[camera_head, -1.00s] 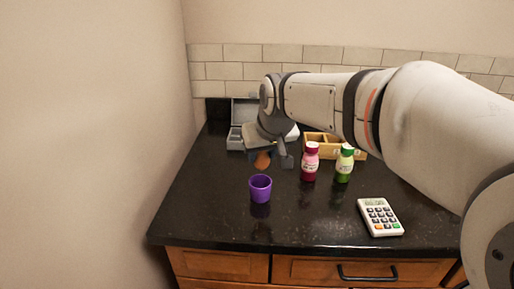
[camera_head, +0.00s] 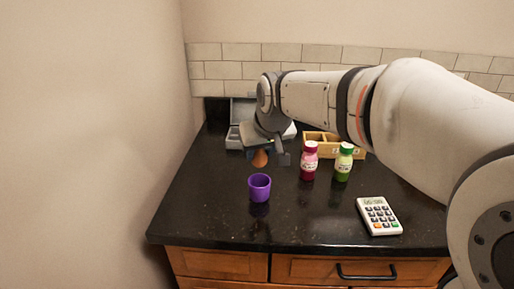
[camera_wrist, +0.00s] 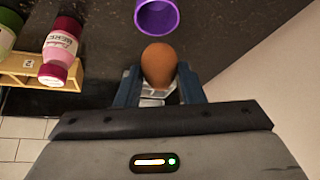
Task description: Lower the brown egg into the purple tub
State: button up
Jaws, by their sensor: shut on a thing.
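The brown egg (camera_head: 260,158) is held between the fingers of my gripper (camera_head: 264,154), above the counter and behind the purple tub. The egg also shows in the wrist view (camera_wrist: 159,65), with a dark finger on each side of my gripper (camera_wrist: 158,84). The purple tub (camera_head: 260,188) stands upright on the black counter near its front left. It shows in the wrist view (camera_wrist: 156,16) at the top edge, partly cut off, just beyond the egg. The egg is apart from the tub.
A pink-red bottle (camera_head: 309,162) and a green bottle (camera_head: 344,163) stand to the right. A wooden box (camera_head: 320,139) and a grey open case (camera_head: 236,130) are behind. A calculator (camera_head: 379,215) lies at the front right. The counter around the tub (camera_head: 215,205) is clear.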

aim_at(262, 163)
jog(key=shift+f, duration=0.1)
jog(key=shift+f+b, duration=1.8)
jog(key=shift+f, duration=0.45)
jog(key=shift+f+b, duration=0.85)
jog(key=shift+f, duration=0.25)
jog(key=o, duration=0.5)
jog(key=shift+o, duration=1.5)
jog(key=p+v, duration=0.1)
jog(key=v, duration=0.6)
jog(key=shift+r, duration=0.2)
jog(key=s+d+f+m+g+h+p, duration=0.2)
jog(key=s+d+f+m+g+p, duration=0.1)
jog(key=s+d+p, duration=0.8)
jog(key=s+d+m, duration=0.1)
jog(key=s+d, duration=0.3)
jog(key=s, duration=0.2)
jog(key=shift+s+f+p, duration=0.3)
jog(key=shift+s, duration=0.1)
